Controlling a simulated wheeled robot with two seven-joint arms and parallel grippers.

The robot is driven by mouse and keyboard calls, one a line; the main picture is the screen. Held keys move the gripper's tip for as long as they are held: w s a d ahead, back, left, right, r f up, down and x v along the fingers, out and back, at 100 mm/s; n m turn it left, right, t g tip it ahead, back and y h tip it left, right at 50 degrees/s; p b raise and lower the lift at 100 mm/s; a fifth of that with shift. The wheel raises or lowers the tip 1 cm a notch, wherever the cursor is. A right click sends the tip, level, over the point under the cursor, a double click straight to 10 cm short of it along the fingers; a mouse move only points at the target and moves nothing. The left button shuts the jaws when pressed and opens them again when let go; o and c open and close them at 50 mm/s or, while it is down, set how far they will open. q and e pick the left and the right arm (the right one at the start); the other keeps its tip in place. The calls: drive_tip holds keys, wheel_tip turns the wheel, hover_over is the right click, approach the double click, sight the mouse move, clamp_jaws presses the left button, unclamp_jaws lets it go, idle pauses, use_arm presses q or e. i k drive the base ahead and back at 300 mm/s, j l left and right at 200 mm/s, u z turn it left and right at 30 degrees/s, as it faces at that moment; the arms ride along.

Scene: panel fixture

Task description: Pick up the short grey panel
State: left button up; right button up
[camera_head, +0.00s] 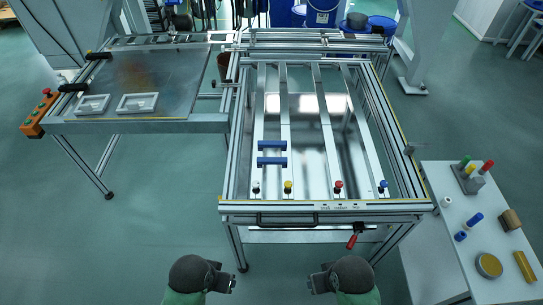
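I cannot tell for certain which piece is the short grey panel. A flat grey panel (165,75) lies on the left table, with two small light grey rectangular frames (93,104) at its near edge; the second frame (137,103) is to the right of the first. Long grey strips (325,110) run front to back across the central fixture (330,207). My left gripper (226,281) and my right gripper (315,281) are low in front of the fixture, apart from all of these. Nothing shows held in either; their finger openings are too small to make out.
Two blue handles (271,153) lie across the fixture's left strips. A red-handled tool (354,240) hangs at its front. A white side table (480,235) with coloured cylinders stands right. Floor between the table and fixture legs is clear.

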sight(97, 104)
drive_tip(key=i+j, duration=0.15)
drive_tip(key=j, duration=0.2)
drive_tip(key=i+j, duration=0.1)
drive_tip(key=j, duration=0.3)
drive_tip(key=i+j, duration=0.15)
drive_tip(key=j, duration=0.2)
drive_tip(key=i+j, duration=0.1)
drive_tip(key=j, duration=0.3)
drive_tip(key=i+j, duration=0.15)
drive_tip(key=j, duration=0.2)
drive_tip(key=i+j, duration=0.15)
drive_tip(key=j, duration=0.2)
drive_tip(key=i+j, duration=0.1)
drive_tip(key=j, duration=0.3)
drive_tip(key=i+j, duration=0.15)
drive_tip(key=j, duration=0.2)
drive_tip(key=u, duration=0.05)
